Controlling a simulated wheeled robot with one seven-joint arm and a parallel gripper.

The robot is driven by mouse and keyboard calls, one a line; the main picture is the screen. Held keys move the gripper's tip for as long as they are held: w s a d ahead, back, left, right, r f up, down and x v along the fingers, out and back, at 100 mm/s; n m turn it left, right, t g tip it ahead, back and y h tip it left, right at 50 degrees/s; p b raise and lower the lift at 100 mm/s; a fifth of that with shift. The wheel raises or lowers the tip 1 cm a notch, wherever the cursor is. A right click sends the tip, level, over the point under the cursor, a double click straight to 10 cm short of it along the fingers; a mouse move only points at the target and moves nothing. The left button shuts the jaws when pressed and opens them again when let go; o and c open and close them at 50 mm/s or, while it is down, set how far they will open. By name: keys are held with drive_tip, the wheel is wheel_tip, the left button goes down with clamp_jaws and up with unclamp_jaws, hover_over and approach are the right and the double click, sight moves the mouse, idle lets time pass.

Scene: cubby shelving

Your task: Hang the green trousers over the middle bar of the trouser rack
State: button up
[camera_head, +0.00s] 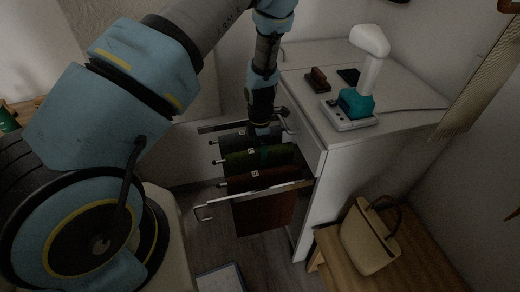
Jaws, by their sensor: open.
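The green trousers (240,158) lie over the middle bar of the pulled-out trouser rack (203,211), between two other garments. Their lower part is mostly hidden behind the brown trousers in front. My gripper (264,150) comes down from above and is right at the green trousers, toward the right part of the bar. It is open; its fingertips are small and dark here, and I cannot tell whether they touch the cloth.
Brown trousers (264,207) hang on the front bar and dark grey ones (233,139) on the back bar. A white cabinet (343,165) stands right of the rack, with a white and teal device (357,100) on top. A beige bag (367,240) sits on a wooden bench (425,262).

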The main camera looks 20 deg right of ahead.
wheel_tip(320, 180, up, 11)
drive_tip(key=b, duration=0.2)
drive_tip(key=s+a+r+m, duration=0.1)
drive_tip(key=a+r+m, duration=0.4)
drive_tip(key=a, duration=0.5)
drive_tip(key=s+a+r+m+t, duration=0.1)
drive_tip(key=a+r+m, duration=0.5)
drive_tip(key=a, duration=0.4)
drive_tip(key=s+a+r+m, duration=0.2)
drive_tip(key=a+r+m, duration=0.4)
drive_tip(key=a, duration=0.4)
drive_tip(key=shift+a+m+t, duration=0.15)
drive_tip(key=shift+m+t, duration=0.15)
drive_tip(key=shift+m, duration=0.1)
drive_tip(key=shift+c, duration=0.2)
